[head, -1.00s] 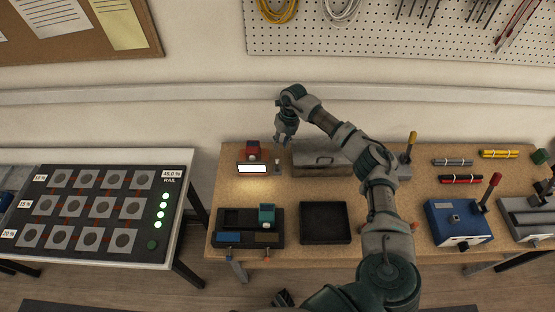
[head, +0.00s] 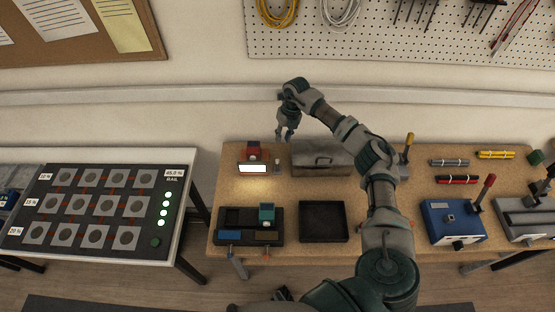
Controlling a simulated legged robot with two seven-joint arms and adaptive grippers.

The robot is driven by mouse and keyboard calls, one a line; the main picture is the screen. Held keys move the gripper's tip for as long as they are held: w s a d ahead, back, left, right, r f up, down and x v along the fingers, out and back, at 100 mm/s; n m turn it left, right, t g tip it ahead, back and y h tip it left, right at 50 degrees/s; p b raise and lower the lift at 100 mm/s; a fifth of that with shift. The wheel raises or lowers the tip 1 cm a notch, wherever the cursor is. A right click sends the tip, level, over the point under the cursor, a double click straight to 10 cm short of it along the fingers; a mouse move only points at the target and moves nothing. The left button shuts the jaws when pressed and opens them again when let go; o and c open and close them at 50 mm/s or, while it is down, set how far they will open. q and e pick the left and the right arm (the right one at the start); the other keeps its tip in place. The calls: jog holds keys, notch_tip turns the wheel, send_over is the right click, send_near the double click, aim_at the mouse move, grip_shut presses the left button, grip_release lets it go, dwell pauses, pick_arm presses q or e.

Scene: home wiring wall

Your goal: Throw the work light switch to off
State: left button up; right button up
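The work light (head: 253,168) is a red lamp with a bright white panel, standing at the back left of the wooden bench. Its panel is lit and throws a glow on the bench top. A small switch (head: 277,167) stands just to the right of the lamp; its lever position is too small to tell. My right gripper (head: 285,138) hangs above and behind the switch in the picture, fingers pointing down. Its fingertips look slightly apart with nothing between them, and it appears clear of the switch. My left gripper is not in view.
A grey toolbox (head: 322,160) stands close to the right of the switch. In front are a parts holder (head: 248,240) and an empty black tray (head: 323,222). A blue box with a red-handled lever (head: 455,222) is farther right. A panel table (head: 100,212) stands left.

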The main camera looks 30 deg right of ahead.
jog(key=r+p, duration=0.1)
jog(key=r, duration=0.1)
jog(key=r+p, duration=0.1)
jog(key=d+r+p, duration=0.1)
jog(key=r+p, duration=0.1)
jog(key=shift+s+r, duration=0.15)
jog(key=shift+r, duration=0.15)
dwell(0.5)
notch_tip(320, 180, up, 12)
jog(key=d, duration=0.2)
jog(key=shift+s+d+f, duration=0.15)
jog(key=shift+f, duration=0.05)
